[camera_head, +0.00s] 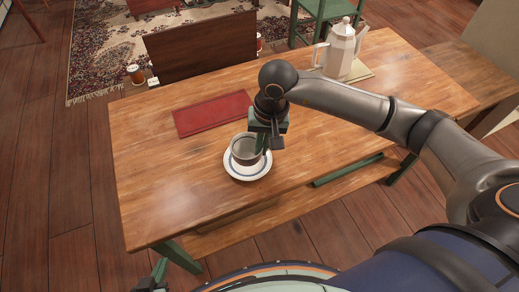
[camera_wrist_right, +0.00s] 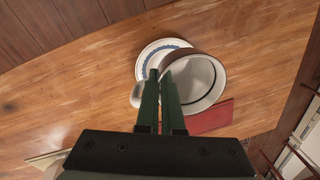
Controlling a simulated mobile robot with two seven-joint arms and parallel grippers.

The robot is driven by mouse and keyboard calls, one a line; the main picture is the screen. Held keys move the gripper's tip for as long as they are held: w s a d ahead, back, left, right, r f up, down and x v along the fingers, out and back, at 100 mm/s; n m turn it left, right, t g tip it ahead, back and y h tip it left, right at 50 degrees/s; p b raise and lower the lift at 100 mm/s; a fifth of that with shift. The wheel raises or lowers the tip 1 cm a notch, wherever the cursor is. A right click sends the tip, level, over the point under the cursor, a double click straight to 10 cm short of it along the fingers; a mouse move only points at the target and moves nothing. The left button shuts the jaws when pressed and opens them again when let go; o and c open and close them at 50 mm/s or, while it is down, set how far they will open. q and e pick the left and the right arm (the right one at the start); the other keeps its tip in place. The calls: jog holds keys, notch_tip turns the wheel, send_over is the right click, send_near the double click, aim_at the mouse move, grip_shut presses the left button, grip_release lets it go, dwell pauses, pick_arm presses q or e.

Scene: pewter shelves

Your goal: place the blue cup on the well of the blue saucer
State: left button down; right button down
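The blue cup (camera_head: 243,150) looks pale grey with a dark rim in the head view. In the right wrist view the cup (camera_wrist_right: 207,83) shows a white inside and a brownish outer wall. The blue saucer (camera_head: 248,172), white with a blue ring, lies on the table under the cup, partly hidden by it; it also shows in the right wrist view (camera_wrist_right: 148,61). I cannot tell whether cup and saucer touch. My right gripper (camera_head: 265,143) is shut on the cup at its handle side. My left gripper (camera_head: 157,274) is only partly visible at the bottom edge, its opening unclear.
A red mat (camera_head: 212,113) lies just behind the saucer on the wooden table (camera_head: 150,190). A pale moka pot (camera_head: 341,50) stands at the back right. The table's left part is clear.

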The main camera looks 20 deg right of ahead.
jog(key=w+f, duration=0.2)
jog(key=w+d+f, duration=0.1)
jog(key=f, duration=0.2)
jog(key=shift+w, duration=0.35)
jog(key=shift+w+d+f, duration=0.15)
jog(key=shift+f, duration=1.6)
jog(key=c, duration=1.1)
grip_release()
jog(key=shift+o, duration=0.2)
jog(key=shift+d+r, duration=0.1)
jog(key=shift+r, duration=0.45)
notch_tip(320, 180, up, 11)
jog(key=d, duration=0.1)
jog(key=shift+s, duration=0.3)
